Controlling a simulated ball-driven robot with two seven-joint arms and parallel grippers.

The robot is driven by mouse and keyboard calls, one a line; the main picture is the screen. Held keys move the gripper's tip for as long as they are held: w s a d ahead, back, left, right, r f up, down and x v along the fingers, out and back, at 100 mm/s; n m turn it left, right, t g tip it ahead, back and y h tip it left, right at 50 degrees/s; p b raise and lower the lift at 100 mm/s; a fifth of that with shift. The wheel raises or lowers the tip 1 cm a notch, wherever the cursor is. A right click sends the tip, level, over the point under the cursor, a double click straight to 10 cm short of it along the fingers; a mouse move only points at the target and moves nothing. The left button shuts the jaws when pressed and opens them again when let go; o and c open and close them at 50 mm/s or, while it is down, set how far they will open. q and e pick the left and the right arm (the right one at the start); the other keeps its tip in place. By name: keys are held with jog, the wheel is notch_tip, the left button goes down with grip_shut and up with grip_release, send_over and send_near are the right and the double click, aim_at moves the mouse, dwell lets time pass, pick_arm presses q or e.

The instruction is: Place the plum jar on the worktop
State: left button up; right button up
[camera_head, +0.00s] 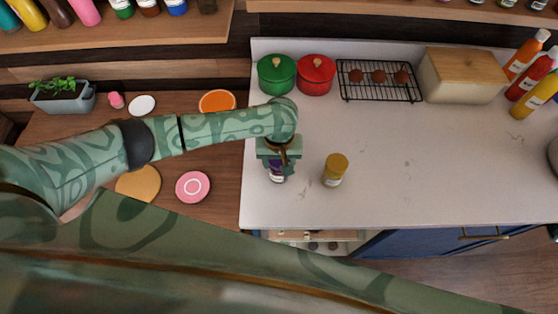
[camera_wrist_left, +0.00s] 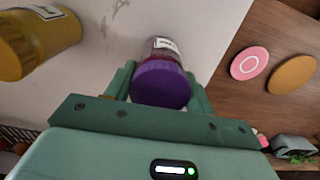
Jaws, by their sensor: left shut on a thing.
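The plum jar, with a purple lid and a pale label, is in my left gripper (camera_head: 278,156). In the head view the jar (camera_head: 277,173) shows just below the gripper, over the left part of the white worktop (camera_head: 420,180). In the left wrist view the jar (camera_wrist_left: 161,82) sits between the two green fingers of my left gripper (camera_wrist_left: 160,90), which is shut on it. I cannot tell whether the jar's base touches the worktop. My right gripper is not in view.
A jar with a mustard-yellow lid (camera_head: 335,168) stands just right of the plum jar. Green (camera_head: 277,74) and red (camera_head: 316,74) pots, a black rack (camera_head: 377,80) and a bread box (camera_head: 461,75) line the back. The middle and right of the worktop are clear.

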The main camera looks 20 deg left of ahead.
pick_arm(q)
jog(key=shift+s, duration=0.1)
jog(key=o, duration=1.2)
notch_tip(320, 180, up, 12)
jog(key=p, duration=0.4)
jog(key=shift+r, duration=0.1)
